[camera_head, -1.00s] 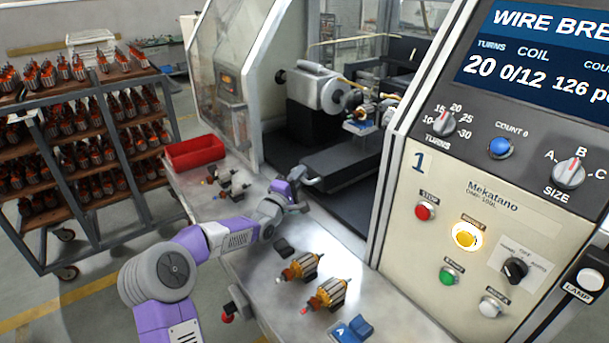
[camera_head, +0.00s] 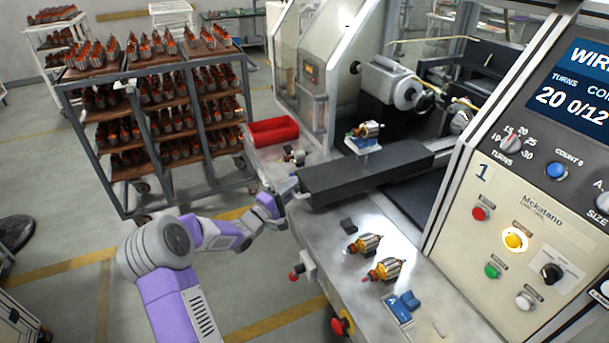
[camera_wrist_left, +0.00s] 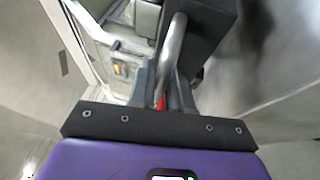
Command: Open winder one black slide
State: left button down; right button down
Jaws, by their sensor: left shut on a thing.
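The black slide (camera_head: 350,177) of winder one sticks out from the machine over the front of the work table. In the left wrist view the metal bar handle (camera_wrist_left: 172,55) runs between the fingers of my left gripper (camera_wrist_left: 163,92), beside the dark slide end (camera_wrist_left: 205,22). My right gripper is in neither view.
The table (camera_head: 335,245) holds two armatures (camera_head: 378,258) and blue blocks (camera_head: 405,302) marked A. A red bin (camera_head: 273,131) stands at its far end. The winder's control panel (camera_head: 520,225) is at right, a loaded rack (camera_head: 160,110) at left.

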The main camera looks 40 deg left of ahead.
pick_arm(q)
jog(key=s+a+p, duration=0.3)
jog(key=s, duration=0.4)
jog(key=shift+s+a, duration=0.2)
jog(key=shift+a, duration=0.2)
jog(key=c, duration=1.4)
grip_release()
jog(key=s, duration=0.2)
jog(key=s+f, duration=0.1)
jog(key=s, duration=0.4)
jog(key=shift+s+a+f, duration=0.15)
jog(key=shift+s+a, duration=0.1)
jog(key=shift+a, duration=0.05)
